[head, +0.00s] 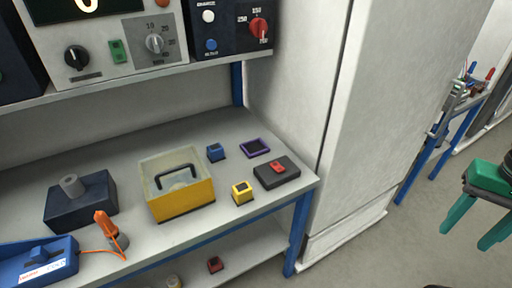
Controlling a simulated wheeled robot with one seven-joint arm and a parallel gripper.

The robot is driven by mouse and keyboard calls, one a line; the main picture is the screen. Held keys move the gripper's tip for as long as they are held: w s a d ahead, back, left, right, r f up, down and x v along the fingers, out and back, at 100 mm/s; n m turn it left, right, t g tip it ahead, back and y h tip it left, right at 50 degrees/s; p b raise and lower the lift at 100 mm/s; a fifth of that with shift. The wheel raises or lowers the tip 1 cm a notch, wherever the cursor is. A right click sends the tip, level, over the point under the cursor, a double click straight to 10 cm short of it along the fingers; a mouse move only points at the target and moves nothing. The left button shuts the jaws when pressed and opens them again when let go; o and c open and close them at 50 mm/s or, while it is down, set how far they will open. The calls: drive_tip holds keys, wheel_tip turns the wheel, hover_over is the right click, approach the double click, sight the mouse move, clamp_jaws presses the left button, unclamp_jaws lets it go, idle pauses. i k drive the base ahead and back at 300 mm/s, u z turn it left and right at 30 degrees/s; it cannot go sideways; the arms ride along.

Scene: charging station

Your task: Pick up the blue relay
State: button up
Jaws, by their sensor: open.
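The blue relay, a small blue block with a dark top (215,152), stands on the light grey workbench (215,212), toward its back right. It is behind and right of the yellow box with a handle, with a small gap between them. A purple-rimmed dark square (255,147) lies to its right, apart from it. A similar yellow block (242,192) stands in front of it, nearer the bench edge. My gripper is not in view.
The yellow box (183,203) stands left of the blue relay. A black box with a red piece (277,172) is at the right corner. A shelf with instruments (130,40) overhangs behind. A tall white cabinet (370,100) stands at right. Floor ahead of the cabinet is clear.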

sight(215, 151)
drive_tip(key=k, duration=0.5)
drive_tip(key=u, duration=0.95)
drive_tip(key=i, duration=1.25)
drive_tip(key=z, duration=0.25)
